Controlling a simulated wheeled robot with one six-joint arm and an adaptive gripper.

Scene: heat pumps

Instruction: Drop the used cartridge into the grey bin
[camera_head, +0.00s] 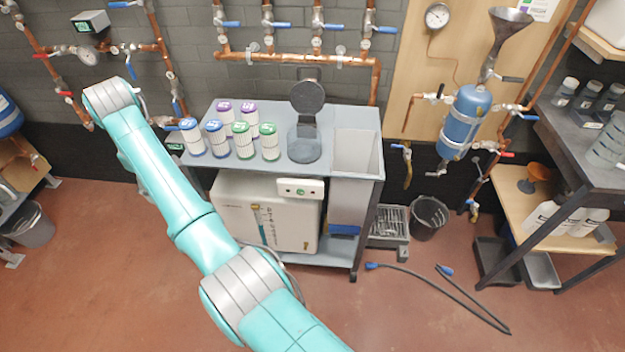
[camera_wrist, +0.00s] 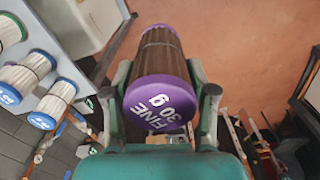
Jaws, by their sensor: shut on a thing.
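My gripper (camera_wrist: 159,93) is shut on the used cartridge (camera_wrist: 158,62) in the wrist view. The cartridge has a brown, dirty pleated body and purple end caps, with "FINE 30 g" on the near cap. The gripper fingers press on both sides of it, over open floor beside the cart. In the head view my arm reaches to the left of the cart, and the gripper and held cartridge are hidden behind it. A tall, open-topped light grey bin (camera_head: 350,200) stands at the cart's right end, well to the right of my arm's end.
The grey cart (camera_head: 340,118) carries several clean white cartridges with blue, green and purple caps, and a dark stand (camera_head: 305,145). A pale appliance (camera_head: 265,215) sits below. Copper pipes with valves line the wall. Hoses (camera_head: 440,290) lie on the floor at right.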

